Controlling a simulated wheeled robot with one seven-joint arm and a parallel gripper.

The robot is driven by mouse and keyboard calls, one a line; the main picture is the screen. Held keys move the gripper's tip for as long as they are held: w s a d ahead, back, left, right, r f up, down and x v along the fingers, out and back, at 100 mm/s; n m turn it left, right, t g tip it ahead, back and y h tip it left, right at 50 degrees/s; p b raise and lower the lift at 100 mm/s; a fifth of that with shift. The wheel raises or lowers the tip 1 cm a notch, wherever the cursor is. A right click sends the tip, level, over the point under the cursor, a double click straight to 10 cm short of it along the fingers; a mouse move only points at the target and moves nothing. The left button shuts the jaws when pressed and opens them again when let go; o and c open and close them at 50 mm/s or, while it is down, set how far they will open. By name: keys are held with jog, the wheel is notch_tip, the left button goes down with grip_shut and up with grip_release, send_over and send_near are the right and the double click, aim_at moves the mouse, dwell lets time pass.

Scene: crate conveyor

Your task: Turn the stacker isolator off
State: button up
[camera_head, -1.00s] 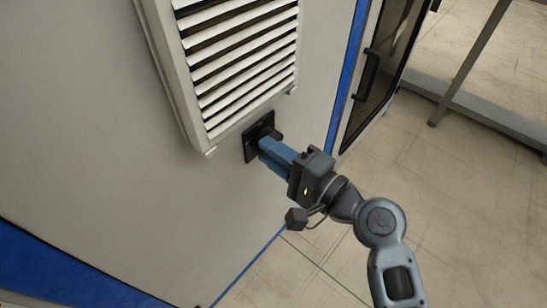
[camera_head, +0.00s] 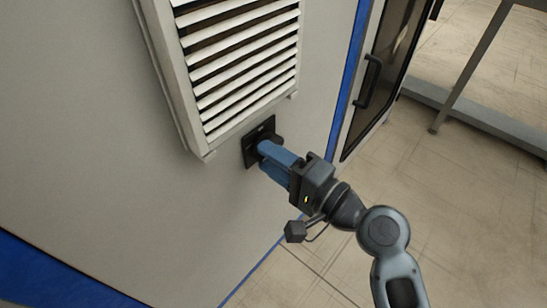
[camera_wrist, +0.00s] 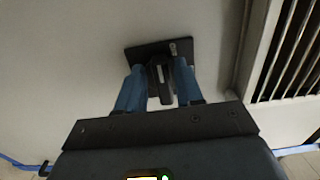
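The stacker isolator is a black square plate (camera_head: 249,152) with a dark handle on the pale cabinet wall, just below the louvred vent. The handle (camera_wrist: 160,80) shows between my fingers in the wrist view, and part of it sticks out past them in the head view. My gripper (camera_head: 268,150) has its blue fingertips at the plate, one on each side of the handle. The fingers are apart, with the handle in between. I cannot tell whether they press on it. The fingers hide part of the handle and plate in the head view.
The white louvred vent (camera_head: 243,62) juts out close above the isolator. A dark door with a black handle (camera_head: 368,82) stands to the right, past a blue trim strip. A metal frame leg (camera_head: 470,70) stands at the far right. The floor below is clear.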

jog(key=shift+o, duration=0.7)
jog(key=shift+d, duration=0.1)
jog(key=v, duration=0.7)
jog(key=shift+s+d, duration=0.25)
